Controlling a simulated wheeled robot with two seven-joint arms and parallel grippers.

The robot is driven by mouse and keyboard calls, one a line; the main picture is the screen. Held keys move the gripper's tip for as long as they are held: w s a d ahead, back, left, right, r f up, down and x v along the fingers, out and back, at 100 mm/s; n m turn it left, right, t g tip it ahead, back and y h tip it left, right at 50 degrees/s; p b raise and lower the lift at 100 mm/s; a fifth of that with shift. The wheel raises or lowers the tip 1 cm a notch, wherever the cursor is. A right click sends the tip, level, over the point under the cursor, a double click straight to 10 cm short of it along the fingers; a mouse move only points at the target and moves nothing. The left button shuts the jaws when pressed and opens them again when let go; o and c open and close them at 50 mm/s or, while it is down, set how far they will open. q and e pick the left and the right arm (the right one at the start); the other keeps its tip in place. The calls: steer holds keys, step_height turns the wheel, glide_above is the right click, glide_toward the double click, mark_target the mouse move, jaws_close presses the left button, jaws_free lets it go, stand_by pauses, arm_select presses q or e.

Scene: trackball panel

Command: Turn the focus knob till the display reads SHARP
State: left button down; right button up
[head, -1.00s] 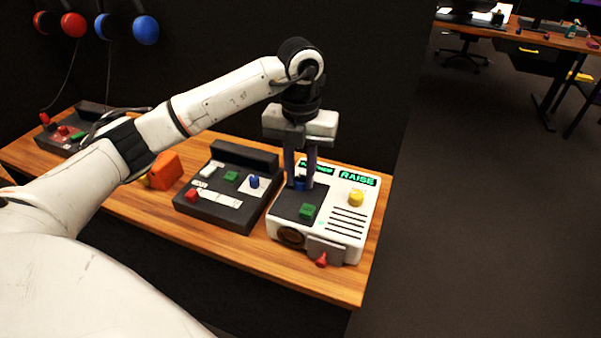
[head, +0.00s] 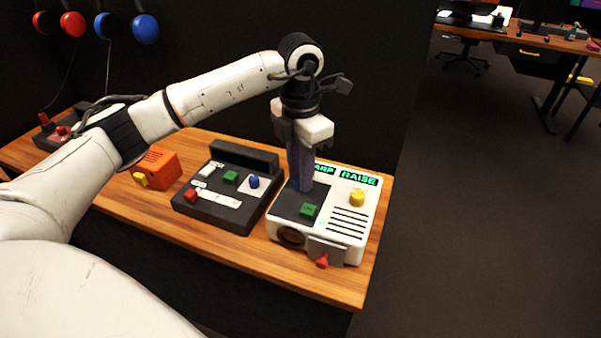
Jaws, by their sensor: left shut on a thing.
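The white panel box (head: 366,222) stands at the right end of the wooden table. A green-lit display on its back edge shows the letters "ARP" (head: 324,169); the left part is hidden behind my fingers. My left gripper (head: 301,188) points straight down over the dark plate on the box's left side. It is shut on the focus knob, a blue knob that the fingers now hide. My right gripper is not in view.
A second display (head: 359,178) reads "RAISE". The box also has a yellow knob (head: 357,198), a green button (head: 309,210) and a red lever (head: 322,261). A dark control panel (head: 215,207) and an orange box (head: 160,168) stand to the left.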

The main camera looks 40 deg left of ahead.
arm_select(q)
steer(key=shift+m, duration=0.3)
steer(key=c, duration=1.5)
jaws_free()
step_height(320, 180, up, 10)
steer(key=shift+r, duration=0.2)
